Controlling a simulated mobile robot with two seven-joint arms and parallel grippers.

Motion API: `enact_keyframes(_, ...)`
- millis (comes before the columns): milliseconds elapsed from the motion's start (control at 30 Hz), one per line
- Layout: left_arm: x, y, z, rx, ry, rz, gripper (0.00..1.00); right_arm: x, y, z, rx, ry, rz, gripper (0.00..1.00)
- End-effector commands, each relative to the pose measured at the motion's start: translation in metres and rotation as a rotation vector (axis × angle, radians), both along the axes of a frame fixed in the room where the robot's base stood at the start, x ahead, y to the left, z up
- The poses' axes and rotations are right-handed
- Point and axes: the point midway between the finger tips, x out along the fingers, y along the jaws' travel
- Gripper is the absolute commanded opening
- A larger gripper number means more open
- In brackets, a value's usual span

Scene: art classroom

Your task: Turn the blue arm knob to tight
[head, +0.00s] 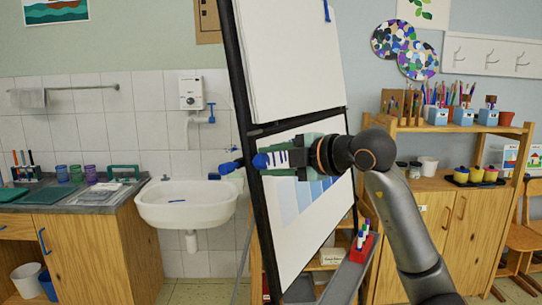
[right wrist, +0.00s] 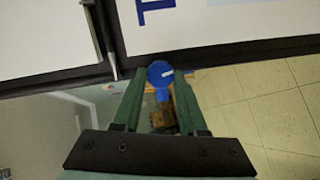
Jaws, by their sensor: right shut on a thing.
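The blue arm knob (right wrist: 160,73) shows in the right wrist view at the edge of the easel's black frame, with a pale mark on its face. My right gripper (right wrist: 158,85) is shut on it, one green finger on each side. In the head view my right gripper (head: 268,160) reaches in from the right, and its tips are at the easel's left post. A blue piece (head: 228,167) sticks out left of that post; I cannot tell if it is part of the same knob. The fingers partly hide the knob. My left gripper is not in view.
The easel (head: 297,255) holds a large white board. A red holder with markers (head: 361,247) sits on its lower ledge. A sink (head: 187,205) and wooden counter stand left. A wooden shelf (head: 428,185) with pencils and pots stands right.

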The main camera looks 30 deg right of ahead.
Motion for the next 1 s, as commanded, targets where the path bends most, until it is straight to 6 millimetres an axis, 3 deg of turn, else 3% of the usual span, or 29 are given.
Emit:
enact_keyframes(400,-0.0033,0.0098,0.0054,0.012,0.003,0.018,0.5,0.0006,-0.0002,0.0015,0.199,0.088,-0.04,0.0)
enact_keyframes(1000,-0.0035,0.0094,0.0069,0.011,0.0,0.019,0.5,0.0006,-0.0002,0.0009,0.238,0.104,-0.048,0.0)
